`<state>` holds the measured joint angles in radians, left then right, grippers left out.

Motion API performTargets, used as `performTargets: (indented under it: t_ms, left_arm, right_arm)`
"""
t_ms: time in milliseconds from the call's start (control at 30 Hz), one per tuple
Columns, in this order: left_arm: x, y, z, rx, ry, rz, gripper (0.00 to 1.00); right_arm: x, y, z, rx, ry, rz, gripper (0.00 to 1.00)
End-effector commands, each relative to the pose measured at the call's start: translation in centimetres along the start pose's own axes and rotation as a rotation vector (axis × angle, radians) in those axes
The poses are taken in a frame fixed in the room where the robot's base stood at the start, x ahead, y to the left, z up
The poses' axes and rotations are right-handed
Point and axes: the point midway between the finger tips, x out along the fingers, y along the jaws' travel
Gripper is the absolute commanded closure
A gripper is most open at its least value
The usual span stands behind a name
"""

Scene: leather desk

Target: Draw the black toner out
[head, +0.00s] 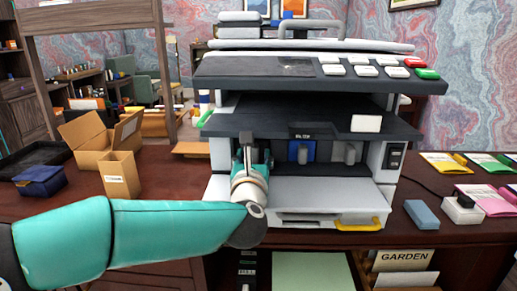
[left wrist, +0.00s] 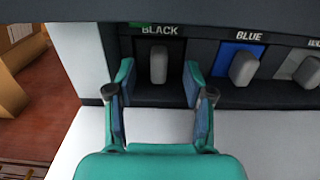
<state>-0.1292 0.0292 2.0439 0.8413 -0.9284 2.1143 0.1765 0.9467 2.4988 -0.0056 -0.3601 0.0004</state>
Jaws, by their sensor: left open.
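The black toner shows its grey handle (left wrist: 158,65) under the label BLACK in the left wrist view, set in the leftmost slot of the printer (head: 300,82). My left gripper (left wrist: 157,88) is open, with one finger on each side of that handle and a gap on both sides. In the head view my left gripper (head: 250,160) is at the printer's open front and hides most of the black toner. The blue toner (left wrist: 240,66) sits in the slot to its right. My right gripper is not in view.
Another toner handle (head: 350,152) stands right of the blue one. The printer's lower tray (head: 330,195) juts out below the slots. Cardboard boxes (head: 121,174) stand on the desk at left.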

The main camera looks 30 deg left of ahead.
Motion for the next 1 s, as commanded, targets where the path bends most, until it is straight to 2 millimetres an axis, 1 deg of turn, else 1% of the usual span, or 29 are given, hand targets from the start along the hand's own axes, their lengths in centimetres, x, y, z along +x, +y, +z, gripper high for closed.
performTargets:
  t_ms: [33, 100, 200, 300, 467, 700, 767, 1000]
  left_arm:
    - [1.0, 0.1, 0.0, 0.001, 0.002, 0.003, 0.48]
    - [2.1, 0.0, 0.0, 0.002, 0.002, 0.002, 0.48]
    - [3.4, 0.0, 0.0, 0.001, 0.001, 0.002, 0.48]
    - [4.3, 0.1, 0.0, 0.0, 0.0, 0.001, 0.48]
    - [4.9, 0.1, 0.0, 0.0, 0.0, 0.001, 0.48]
    - [5.0, 0.1, 0.0, 0.0, 0.0, 0.001, 0.48]
    - [5.0, 0.1, 0.0, 0.0, 0.0, 0.001, 0.56]
    - [4.9, 0.1, 0.0, 0.001, 0.0, 0.001, 0.96]
  right_arm:
    - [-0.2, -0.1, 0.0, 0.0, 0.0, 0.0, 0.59]
    - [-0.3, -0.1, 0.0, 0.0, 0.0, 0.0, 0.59]
    - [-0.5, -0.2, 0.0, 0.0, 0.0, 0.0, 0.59]
    - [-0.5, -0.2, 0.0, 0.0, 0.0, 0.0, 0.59]
    - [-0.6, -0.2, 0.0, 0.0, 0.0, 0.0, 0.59]
    - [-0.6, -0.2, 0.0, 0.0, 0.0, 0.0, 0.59]
    - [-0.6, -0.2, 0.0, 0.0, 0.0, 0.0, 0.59]
    - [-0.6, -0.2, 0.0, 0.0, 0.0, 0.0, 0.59]
